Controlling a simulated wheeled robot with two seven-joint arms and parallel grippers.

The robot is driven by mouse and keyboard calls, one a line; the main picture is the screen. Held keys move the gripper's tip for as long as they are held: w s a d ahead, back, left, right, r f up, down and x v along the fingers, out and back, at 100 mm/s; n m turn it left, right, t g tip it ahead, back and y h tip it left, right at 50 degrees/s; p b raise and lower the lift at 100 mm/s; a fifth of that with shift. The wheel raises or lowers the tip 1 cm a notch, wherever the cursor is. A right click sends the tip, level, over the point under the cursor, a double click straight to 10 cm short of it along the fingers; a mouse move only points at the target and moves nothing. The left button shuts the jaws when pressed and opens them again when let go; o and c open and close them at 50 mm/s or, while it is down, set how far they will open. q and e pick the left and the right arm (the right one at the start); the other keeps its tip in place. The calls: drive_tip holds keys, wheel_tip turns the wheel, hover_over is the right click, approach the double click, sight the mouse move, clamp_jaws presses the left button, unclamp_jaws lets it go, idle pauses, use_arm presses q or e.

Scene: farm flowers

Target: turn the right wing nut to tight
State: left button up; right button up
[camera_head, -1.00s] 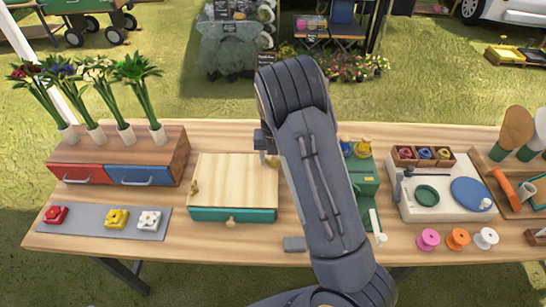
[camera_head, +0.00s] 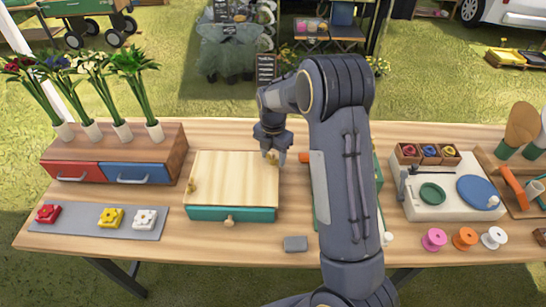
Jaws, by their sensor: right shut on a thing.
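The flower press has a pale wooden top board (camera_head: 232,178) over a green base (camera_head: 205,213). The left wing nut (camera_head: 192,186) is brass-coloured and stands at the board's left edge. The right wing nut (camera_head: 271,155) is at the board's right edge, partly hidden by my right gripper. My right gripper (camera_head: 273,157) points down over that corner with its fingers shut on the right wing nut. How tightly the nut is screwed down cannot be told. My left gripper is not in view.
A small grey block (camera_head: 295,244) lies in front of my right arm. A flower box with red and blue drawers (camera_head: 138,174) and a grey mat (camera_head: 75,226) with several flower blocks are at left. A white board (camera_head: 449,203) and ribbon spools (camera_head: 464,238) are at right.

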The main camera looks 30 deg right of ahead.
drive_tip(key=m+b, duration=0.1)
drive_tip(key=m, duration=0.4)
drive_tip(key=shift+m, duration=0.3)
drive_tip(key=m, duration=0.6)
drive_tip(key=shift+b, duration=0.35)
drive_tip(key=m, duration=0.6)
drive_tip(key=shift+m, duration=0.3)
drive_tip(key=m, duration=0.6)
drive_tip(key=shift+m, duration=0.3)
drive_tip(key=m, duration=0.6)
drive_tip(key=m+p, duration=0.1)
drive_tip(key=m, duration=0.5)
drive_tip(key=shift+m+p, duration=0.3)
drive_tip(key=shift+p, duration=0.05)
drive_tip(key=m+p, duration=0.1)
drive_tip(key=m, duration=0.4)
drive_tip(key=shift+p, duration=0.35)
drive_tip(key=m+p, duration=0.1)
drive_tip(key=m, duration=0.3)
drive_tip(key=shift+m, duration=0.6)
